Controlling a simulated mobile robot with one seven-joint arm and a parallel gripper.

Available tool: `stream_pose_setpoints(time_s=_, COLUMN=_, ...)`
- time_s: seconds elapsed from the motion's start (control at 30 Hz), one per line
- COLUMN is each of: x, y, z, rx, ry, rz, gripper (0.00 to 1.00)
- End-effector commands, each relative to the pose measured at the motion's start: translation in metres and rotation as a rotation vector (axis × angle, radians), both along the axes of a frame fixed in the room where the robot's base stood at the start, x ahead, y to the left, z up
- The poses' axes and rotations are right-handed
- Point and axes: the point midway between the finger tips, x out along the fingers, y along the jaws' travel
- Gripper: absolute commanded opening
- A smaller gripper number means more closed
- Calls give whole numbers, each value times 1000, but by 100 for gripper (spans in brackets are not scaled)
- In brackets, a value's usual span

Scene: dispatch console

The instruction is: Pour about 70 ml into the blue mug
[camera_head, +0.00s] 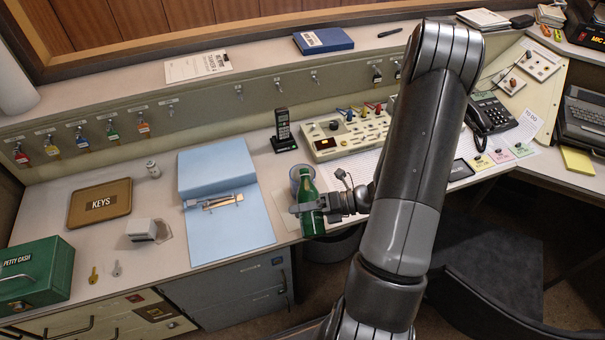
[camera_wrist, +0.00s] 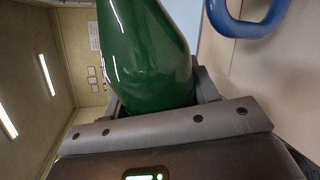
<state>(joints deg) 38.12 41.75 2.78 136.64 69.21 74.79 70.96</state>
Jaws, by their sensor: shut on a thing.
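A green bottle (camera_head: 311,218) is held in my gripper (camera_head: 318,207) near the front edge of the desk. It looks close to upright, with its neck up. In the wrist view the green bottle (camera_wrist: 145,60) fills the space between the jaws of my gripper (camera_wrist: 155,103), which are shut on it. The blue mug (camera_head: 294,174) stands on the desk just behind the bottle, which partly hides it. The mug's blue handle (camera_wrist: 247,26) shows at the top right of the wrist view. The mug's inside and any liquid cannot be made out.
An open light blue folder (camera_head: 245,227) lies left of the mug. A black handset (camera_head: 283,128) stands behind, beside a beige switch panel (camera_head: 345,136). A keys tray (camera_head: 100,203) and a green cash box (camera_head: 35,275) are at far left. A black chair (camera_head: 490,250) is at right.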

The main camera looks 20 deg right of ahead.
Motion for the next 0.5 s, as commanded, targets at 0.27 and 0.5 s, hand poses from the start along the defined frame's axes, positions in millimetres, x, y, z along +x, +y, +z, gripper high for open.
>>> stream_pose_setpoints(time_s=0.27, x=4, y=0, z=15, rx=28, ry=150, rz=2, gripper=27)
stream_pose_setpoints(time_s=0.5, x=5, y=-1, z=19, rx=41, ry=225, rz=2, gripper=27)
